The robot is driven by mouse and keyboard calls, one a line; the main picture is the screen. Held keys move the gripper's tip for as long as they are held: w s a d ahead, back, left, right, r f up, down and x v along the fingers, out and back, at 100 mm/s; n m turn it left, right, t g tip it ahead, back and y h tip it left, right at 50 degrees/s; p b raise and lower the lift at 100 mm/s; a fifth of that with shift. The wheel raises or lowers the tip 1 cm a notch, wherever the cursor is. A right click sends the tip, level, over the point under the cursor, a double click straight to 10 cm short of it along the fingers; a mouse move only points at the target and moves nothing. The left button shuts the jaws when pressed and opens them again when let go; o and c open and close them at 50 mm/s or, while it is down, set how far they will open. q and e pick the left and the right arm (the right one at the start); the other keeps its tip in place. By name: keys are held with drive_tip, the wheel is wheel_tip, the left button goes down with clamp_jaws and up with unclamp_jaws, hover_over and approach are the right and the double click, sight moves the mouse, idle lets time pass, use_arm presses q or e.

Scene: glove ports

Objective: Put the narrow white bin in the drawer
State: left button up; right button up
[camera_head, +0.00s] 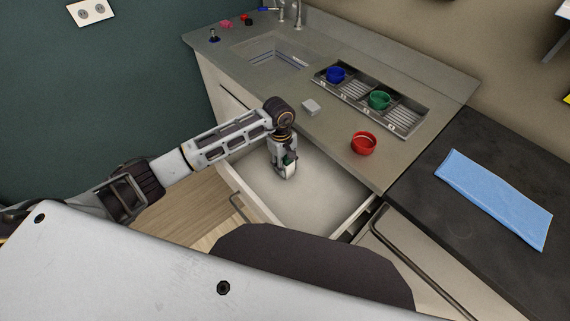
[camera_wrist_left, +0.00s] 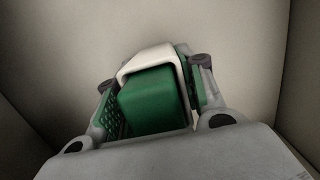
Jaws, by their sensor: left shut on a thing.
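The narrow white bin (camera_head: 291,172) is between the fingers of my left gripper (camera_head: 286,168), inside the outline of the open drawer (camera_head: 322,192). In the left wrist view the bin (camera_wrist_left: 149,59) shows a white rim around a large green face, with a finger on each side. My left gripper is shut on it and points down. The drawer floor is pale and bare around the bin. I cannot tell whether the bin touches the floor. My right gripper is not in view.
A red bowl (camera_head: 364,143) and a small pale grey block (camera_head: 310,107) stand on the counter behind the drawer. A rack (camera_head: 405,119) holds a blue bowl (camera_head: 336,74) and a green bowl (camera_head: 380,99). A blue cloth (camera_head: 494,197) lies on the dark worktop at right.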

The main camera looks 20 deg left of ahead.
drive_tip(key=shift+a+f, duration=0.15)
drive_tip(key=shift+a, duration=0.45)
use_arm(q)
drive_tip(key=shift+f, duration=0.1)
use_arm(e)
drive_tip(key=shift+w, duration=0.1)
use_arm(q)
drive_tip(key=o, duration=1)
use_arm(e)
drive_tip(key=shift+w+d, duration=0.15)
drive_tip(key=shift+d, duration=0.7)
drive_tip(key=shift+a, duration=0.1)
